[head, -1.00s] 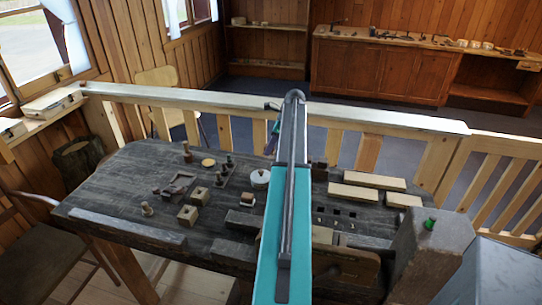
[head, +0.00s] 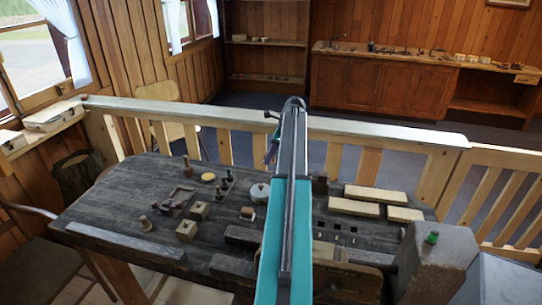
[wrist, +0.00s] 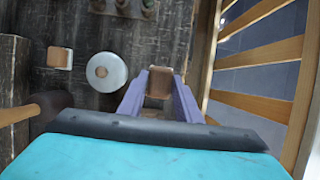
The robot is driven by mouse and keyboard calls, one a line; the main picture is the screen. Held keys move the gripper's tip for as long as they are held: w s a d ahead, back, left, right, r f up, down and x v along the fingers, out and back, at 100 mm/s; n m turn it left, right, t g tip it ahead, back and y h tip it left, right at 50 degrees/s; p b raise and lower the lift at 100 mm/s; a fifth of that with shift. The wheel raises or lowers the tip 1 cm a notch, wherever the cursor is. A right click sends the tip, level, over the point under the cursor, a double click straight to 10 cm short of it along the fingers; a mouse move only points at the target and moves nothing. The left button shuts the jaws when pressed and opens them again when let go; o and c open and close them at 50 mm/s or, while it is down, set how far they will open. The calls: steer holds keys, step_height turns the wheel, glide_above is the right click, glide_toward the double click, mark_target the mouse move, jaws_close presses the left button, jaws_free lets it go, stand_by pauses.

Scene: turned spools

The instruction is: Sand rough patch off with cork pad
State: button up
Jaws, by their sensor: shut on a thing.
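My gripper (wrist: 160,95) has purple fingers and is shut on a small brown block in the wrist view, which looks like the cork pad (wrist: 160,82). The block sits between the fingers, near the bench edge by the railing. In the head view my arm hides most of the gripper; only a bit of purple shows beside it. I cannot make out a rough patch in either view.
The dark bench (head: 110,205) carries a round lidded tin (head: 260,192), also left of my gripper in the wrist view (wrist: 107,72). A wooden railing (head: 385,131) runs behind.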

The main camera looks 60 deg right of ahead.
steer(key=w+a+n+g+y, duration=0.1)
steer(key=w+a+n, duration=0.2)
steer(key=w+a, duration=0.55)
steer(key=w+a+n+g+y, duration=0.1)
steer(key=w+a+n, duration=0.3)
steer(key=a, duration=0.9)
steer(key=w+a+n+g, duration=0.1)
steer(key=w+a+n, duration=0.2)
steer(key=w+a, duration=0.55)
steer(key=s+a+n+g, duration=0.1)
steer(key=a+n, duration=0.5)
steer(key=a, duration=1.3)
steer(key=s+a+n+g+b, duration=0.1)
steer(key=a+n+g, duration=0.2)
steer(key=a, duration=1.7)
steer(key=n, duration=0.3)
steer(key=shift+s+r, duration=0.25)
steer(key=shift+s, duration=0.1)
steer(key=shift+d, duration=0.25)
steer(key=shift+s, duration=0.1)
